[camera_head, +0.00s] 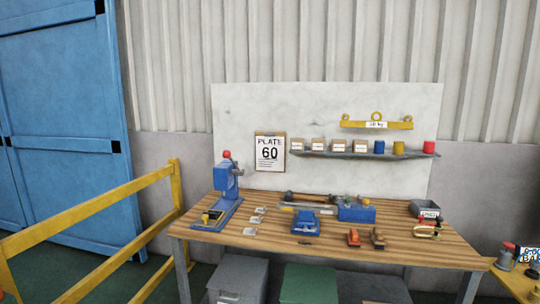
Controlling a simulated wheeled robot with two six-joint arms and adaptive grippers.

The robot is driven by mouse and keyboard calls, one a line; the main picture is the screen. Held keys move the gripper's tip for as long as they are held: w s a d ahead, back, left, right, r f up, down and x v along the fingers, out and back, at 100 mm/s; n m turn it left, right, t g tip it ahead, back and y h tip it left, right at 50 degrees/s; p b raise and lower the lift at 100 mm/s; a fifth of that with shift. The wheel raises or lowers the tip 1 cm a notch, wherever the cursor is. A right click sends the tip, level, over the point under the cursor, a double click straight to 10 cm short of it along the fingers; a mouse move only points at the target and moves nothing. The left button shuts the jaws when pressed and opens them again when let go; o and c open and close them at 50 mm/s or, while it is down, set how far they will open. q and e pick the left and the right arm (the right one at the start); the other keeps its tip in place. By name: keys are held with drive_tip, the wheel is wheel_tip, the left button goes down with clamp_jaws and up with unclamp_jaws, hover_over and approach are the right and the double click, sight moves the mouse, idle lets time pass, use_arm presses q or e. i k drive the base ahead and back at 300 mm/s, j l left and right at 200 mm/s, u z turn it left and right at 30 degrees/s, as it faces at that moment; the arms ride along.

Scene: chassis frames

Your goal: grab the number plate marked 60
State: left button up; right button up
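A wooden-topped workbench (330,232) stands ahead of me. Three small pale plates (256,220) lie in a short row on its left part, just right of the blue press; any marks on them are too small to read. A clipboard sheet (270,152) reading "PLATE 60" hangs on the pale back board above the bench. Neither of my grippers is in view.
A blue press (228,190) with a red knob stands at the bench's left end. Blue tools (305,221), clamps and a grey bin (424,208) occupy the middle and right. A yellow railing (110,205) stands at left. Boxes sit under the bench.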

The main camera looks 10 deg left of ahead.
sight(248, 231)
drive_tip(key=i+j+u, duration=0.25)
drive_tip(key=i, duration=0.5)
drive_tip(key=i+u, duration=0.25)
drive_tip(key=i, duration=0.5)
